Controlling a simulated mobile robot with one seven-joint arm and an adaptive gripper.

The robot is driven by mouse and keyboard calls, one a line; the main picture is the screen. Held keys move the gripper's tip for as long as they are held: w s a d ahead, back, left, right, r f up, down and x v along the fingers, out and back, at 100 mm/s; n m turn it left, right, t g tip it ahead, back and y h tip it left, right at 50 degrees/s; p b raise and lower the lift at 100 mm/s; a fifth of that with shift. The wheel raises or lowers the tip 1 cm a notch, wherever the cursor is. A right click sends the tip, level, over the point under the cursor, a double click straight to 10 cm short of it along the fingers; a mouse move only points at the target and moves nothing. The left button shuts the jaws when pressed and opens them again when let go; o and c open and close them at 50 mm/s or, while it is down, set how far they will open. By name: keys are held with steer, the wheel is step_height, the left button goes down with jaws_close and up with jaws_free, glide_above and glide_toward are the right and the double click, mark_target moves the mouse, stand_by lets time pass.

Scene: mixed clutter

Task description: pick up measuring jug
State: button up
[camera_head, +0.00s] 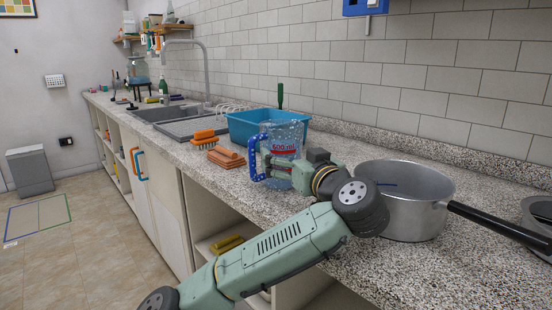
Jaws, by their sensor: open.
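The measuring jug (284,140) stands upright on the speckled counter. It is clear and bluish, with a red "600 ml" mark and a blue handle (252,158) on its left side. My gripper (285,172) is at the jug's lower right part, with its fingers reaching left across or beside the jug. It is open. The fingertips overlap the jug in the picture, so I cannot tell whether they touch it.
A silver pot (418,205) with a black handle stands right of my gripper. A blue basin (248,125) is behind the jug. Orange brushes (203,136) and brownish blocks (226,157) lie to its left. The tiled wall (420,75) bounds the counter.

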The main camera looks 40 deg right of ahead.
steer(key=p+x, duration=0.1)
steer(key=x, duration=0.3)
steer(key=shift+w, duration=0.25)
steer(key=shift+w+d+f, duration=0.1)
steer(key=shift+w+d, duration=0.1)
steer(key=shift+w, duration=0.15)
steer(key=c, duration=1.7)
